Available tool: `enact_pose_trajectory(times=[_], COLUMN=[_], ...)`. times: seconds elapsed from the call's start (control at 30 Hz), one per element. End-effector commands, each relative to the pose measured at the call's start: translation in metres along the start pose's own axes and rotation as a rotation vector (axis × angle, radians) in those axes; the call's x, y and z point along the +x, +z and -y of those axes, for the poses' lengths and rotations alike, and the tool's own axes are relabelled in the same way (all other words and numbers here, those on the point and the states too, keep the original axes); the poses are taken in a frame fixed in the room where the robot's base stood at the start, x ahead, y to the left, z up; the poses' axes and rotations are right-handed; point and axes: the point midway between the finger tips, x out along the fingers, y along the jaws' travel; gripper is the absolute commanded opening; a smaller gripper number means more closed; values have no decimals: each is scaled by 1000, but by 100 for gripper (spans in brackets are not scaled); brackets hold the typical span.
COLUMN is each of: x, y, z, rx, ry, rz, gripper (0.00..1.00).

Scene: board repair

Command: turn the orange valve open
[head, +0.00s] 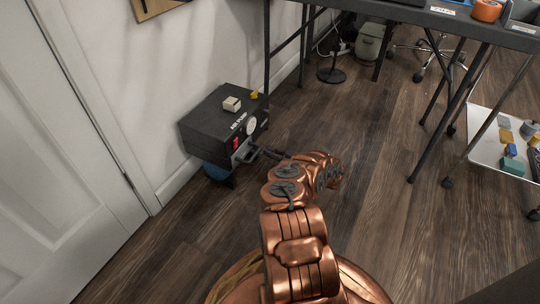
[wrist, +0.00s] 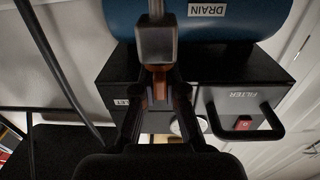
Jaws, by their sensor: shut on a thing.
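The air pump (head: 222,118) is a black box on the floor by the wall, with a blue tank (head: 216,170) under it. In the wrist view the pump appears upside down, with the blue tank (wrist: 235,25) at the top. The orange valve (wrist: 160,73) shows as a small orange-brown piece just below a grey metal fitting (wrist: 155,42). My gripper (wrist: 158,88) has its dark fingers on both sides of the valve and is shut on it. In the head view my gripper (head: 252,156) reaches the pump's lower front, and the valve is hidden there.
A black handle (wrist: 245,125) juts out beside the FILTER label, near a red switch (wrist: 243,123). A white block (head: 232,104) sits on the pump. A table with black legs (head: 440,125) stands behind, and a low cart (head: 490,150) is at right. The middle floor is clear.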

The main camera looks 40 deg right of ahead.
Motion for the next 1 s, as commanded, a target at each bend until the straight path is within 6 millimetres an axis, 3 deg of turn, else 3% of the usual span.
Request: enact_pose_trajectory(times=[0.67,0.7,0.9,1.0], x=[2,2,1,1], y=[0,0,0,0], z=[1,1,0,0], rx=[0,0,0,0], ry=[-57,-57,-55,-54], rz=[1,1,0,0], gripper=[0,12,33,35])
